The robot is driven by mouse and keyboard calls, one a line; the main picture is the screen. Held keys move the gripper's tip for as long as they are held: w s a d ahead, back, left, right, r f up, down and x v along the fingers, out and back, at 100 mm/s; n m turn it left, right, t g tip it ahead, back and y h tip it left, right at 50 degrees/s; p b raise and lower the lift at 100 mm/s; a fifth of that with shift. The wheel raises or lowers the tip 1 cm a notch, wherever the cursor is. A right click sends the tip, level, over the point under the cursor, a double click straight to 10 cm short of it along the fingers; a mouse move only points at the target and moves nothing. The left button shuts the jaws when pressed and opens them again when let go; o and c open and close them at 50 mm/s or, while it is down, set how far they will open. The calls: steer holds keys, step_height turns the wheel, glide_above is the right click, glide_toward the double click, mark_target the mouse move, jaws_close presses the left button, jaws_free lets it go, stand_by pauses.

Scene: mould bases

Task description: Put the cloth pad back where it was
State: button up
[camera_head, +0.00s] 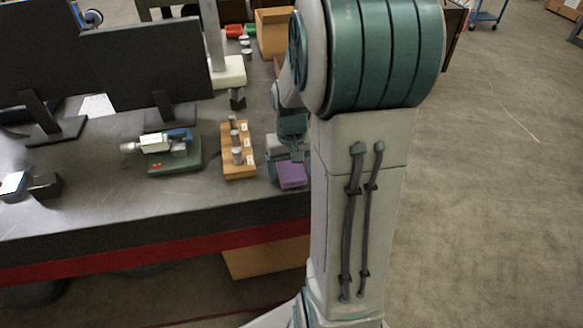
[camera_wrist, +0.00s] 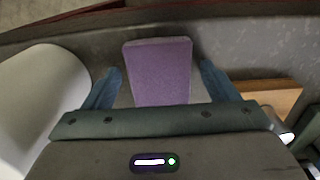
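The cloth pad is the purple block-like pad (camera_head: 291,174) at the table's front edge, to the right of the wooden holder. It also shows in the wrist view (camera_wrist: 160,72), between the two blue fingers of my gripper (camera_wrist: 161,82). The fingers are spread, with a visible gap on each side of the pad, so my gripper is open. In the head view my gripper (camera_head: 285,158) is low over the pad and partly hides it. My arm hides the table to the right of it. I cannot tell what the pad rests on.
A wooden holder (camera_head: 239,167) with several metal cylinders stands left of the pad; its edge shows in the wrist view (camera_wrist: 272,92). A green-based device (camera_head: 174,160) lies farther left. Dark monitors (camera_head: 145,65) stand behind. The table's front left (camera_head: 120,210) is clear.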

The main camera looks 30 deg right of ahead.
mark_target(292, 171)
steer(key=shift+r, duration=0.1)
step_height(292, 171, up, 11)
steer(key=s+a+n+t, duration=0.3)
steer(key=s+a, duration=0.9)
steer(key=shift+s+f, duration=0.15)
steer(key=shift+f, duration=0.3)
